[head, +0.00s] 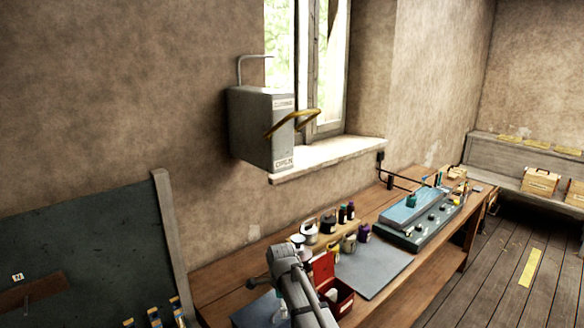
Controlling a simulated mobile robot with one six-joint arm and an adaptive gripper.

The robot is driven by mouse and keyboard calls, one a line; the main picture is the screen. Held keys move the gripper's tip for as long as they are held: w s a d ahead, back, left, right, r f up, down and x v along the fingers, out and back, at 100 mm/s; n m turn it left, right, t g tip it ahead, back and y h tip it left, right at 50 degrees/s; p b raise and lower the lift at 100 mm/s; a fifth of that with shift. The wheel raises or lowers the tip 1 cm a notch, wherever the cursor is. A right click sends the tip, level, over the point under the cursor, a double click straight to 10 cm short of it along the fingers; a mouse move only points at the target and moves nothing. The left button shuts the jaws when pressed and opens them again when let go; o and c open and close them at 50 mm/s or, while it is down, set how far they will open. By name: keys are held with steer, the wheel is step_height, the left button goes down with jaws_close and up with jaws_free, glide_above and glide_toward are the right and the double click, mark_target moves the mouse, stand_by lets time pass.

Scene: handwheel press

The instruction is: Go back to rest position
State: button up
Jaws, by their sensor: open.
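A grey metal box (262,125) is fixed to the wall beside the window, with a label reading OPEN low on its front and another label near the top. A yellow bent handle (293,121) sticks out from its front. A grey arm link of mine rises from the bottom edge in front of the workbench, well below the box. My gripper's fingers cannot be made out; they are hidden or outside the picture. Nothing of my arm touches the box or its handle.
A wooden workbench (225,283) runs along the wall. It carries bottles and jars (330,224), a red box (341,299), a grey mat (372,268) and a blue-topped device (411,207). A dark board (85,245) stands at left. Open floor (480,275) lies at right.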

steer(key=s+d+f+n+b, duration=0.3)
steer(key=s+d+n, duration=0.4)
steer(key=d, duration=0.3)
steer(key=s+d+f+n+b, duration=0.4)
steer(key=s+d+n, duration=0.4)
steer(key=d+n, duration=0.1)
steer(key=shift+s+d+f, duration=0.2)
steer(key=shift+s+d, duration=0.05)
steer(key=shift+d, duration=0.25)
stand_by(0.7)
